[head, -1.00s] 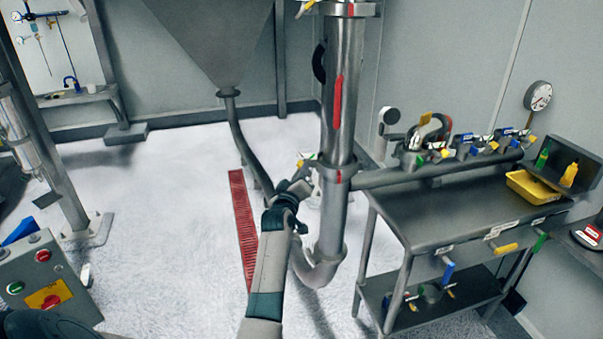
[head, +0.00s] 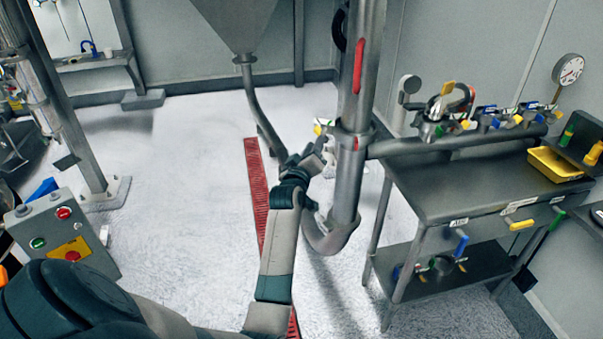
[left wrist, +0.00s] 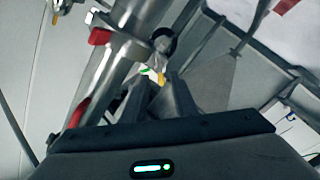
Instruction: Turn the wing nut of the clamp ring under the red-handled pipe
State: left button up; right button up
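The steel pipe (head: 350,185) stands upright, with a long red handle (head: 358,65) on its upper part. Below the handle a clamp ring (head: 352,132) circles the pipe. A small yellow and green wing nut (head: 322,127) sticks out at the ring's left side. My left gripper (head: 318,150) is just left of the pipe, close below the wing nut. In the left wrist view its two fingers stand apart, and yellow and green parts (left wrist: 155,75) show between and beyond the fingertips. I cannot tell whether they touch. My right gripper is not in view.
A side pipe with colored valves (head: 485,122) runs right above a steel table (head: 450,185). A yellow tray (head: 560,163) is on the table. A hopper (head: 237,20) hangs behind, and a red floor grate (head: 256,185) lies left. A control box (head: 62,235) stands at lower left.

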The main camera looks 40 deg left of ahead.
pick_arm(q)
jog(key=b+v, duration=0.2)
jog(key=v, duration=1)
jog(key=shift+s+d, duration=0.15)
jog(key=shift+s, duration=0.2)
